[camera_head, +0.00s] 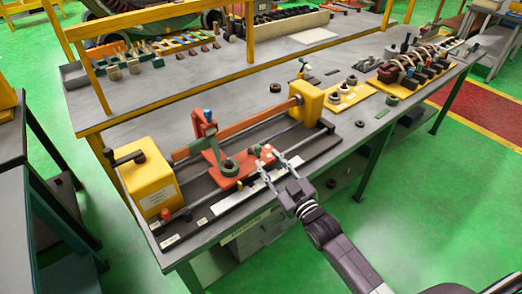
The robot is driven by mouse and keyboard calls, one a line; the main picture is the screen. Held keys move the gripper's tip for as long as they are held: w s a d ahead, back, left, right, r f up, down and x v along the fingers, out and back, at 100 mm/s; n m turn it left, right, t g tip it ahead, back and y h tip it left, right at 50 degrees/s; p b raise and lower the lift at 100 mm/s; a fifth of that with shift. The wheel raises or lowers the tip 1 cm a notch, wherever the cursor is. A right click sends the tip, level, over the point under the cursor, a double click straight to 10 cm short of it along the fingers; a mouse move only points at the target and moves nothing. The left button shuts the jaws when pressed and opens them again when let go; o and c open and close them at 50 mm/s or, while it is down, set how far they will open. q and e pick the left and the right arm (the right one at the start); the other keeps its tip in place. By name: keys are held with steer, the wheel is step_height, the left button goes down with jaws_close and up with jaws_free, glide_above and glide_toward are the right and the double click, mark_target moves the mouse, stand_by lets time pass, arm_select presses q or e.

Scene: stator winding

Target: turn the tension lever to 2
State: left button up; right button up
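A winding machine stands on the grey bench, with a yellow end box (145,178) at left and a yellow block (306,103) at right. A small green-topped part (257,150) stands at the carriage's right end. I cannot tell which part is the tension lever, nor read its numbers. My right gripper (268,160) is open, with its fingers beside the carriage's right end; contact is unclear. My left gripper is out of view.
Dark rails and a long orange bar (255,120) run along the machine. Behind are a yellow frame bar (260,72) and coloured parts (180,43). A yellow plate with round parts (350,92) lies at right. The bench's front edge (345,150) is near my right arm.

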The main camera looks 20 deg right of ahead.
mark_target(260, 150)
steer(key=shift+w+a+p, duration=0.15)
steer(key=shift+w+a, duration=0.05)
steer(key=shift+w, duration=0.8)
steer(key=shift+w+a+p, duration=0.15)
steer(key=shift+w+a, duration=0.1)
steer(key=shift+w, duration=0.7)
steer(key=shift+w+a+p, duration=0.15)
steer(key=shift+w+a, duration=0.05)
steer(key=shift+w, duration=0.8)
jaws_close()
